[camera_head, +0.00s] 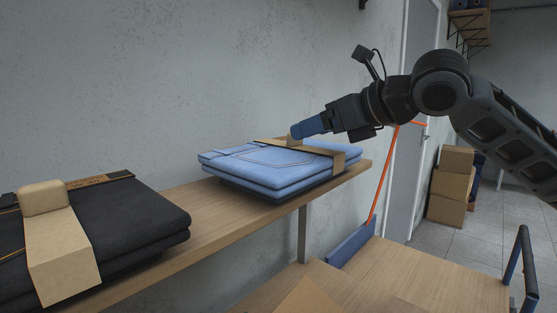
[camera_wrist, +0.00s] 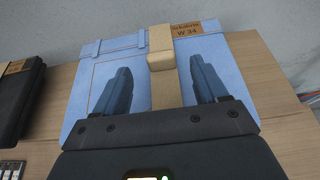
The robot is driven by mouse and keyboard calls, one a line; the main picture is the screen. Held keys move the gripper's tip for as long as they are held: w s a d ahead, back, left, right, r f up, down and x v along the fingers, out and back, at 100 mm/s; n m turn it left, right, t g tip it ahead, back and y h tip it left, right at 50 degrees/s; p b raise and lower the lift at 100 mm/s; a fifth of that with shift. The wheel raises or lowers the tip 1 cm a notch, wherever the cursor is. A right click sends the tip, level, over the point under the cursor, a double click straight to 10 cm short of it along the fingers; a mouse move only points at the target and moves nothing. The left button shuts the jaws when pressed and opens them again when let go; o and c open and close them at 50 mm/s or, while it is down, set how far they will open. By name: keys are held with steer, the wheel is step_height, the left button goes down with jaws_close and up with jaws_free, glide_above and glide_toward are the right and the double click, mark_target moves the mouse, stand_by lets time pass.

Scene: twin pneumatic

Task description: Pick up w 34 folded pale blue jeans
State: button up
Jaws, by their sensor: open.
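The folded pale blue jeans (camera_head: 265,166) lie in a stack on a wooden shelf, wrapped by a tan band (camera_head: 305,147) with a raised block on top. In the wrist view the jeans (camera_wrist: 92,75) carry a brown label (camera_wrist: 187,33) reading "W 34". My gripper (camera_head: 296,132) is at the block on the band, its blue fingers pointing left and down. In the wrist view my gripper (camera_wrist: 162,85) is open, one finger on each side of the tan block (camera_wrist: 160,61). I cannot tell whether the fingers touch it.
Folded black jeans (camera_head: 125,220) with a similar tan band and block lie at the left on the same wooden shelf (camera_head: 205,212). A wooden surface (camera_head: 420,275) stands lower at the right. Cardboard boxes (camera_head: 452,187) are stacked by the door. A wall rises behind the shelf.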

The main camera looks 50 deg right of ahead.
steer(key=p+x, duration=0.2)
steer(key=x, duration=0.3)
steer(key=shift+w, duration=0.4)
steer(key=shift+c, duration=0.2)
jaws_close()
stand_by(0.4)
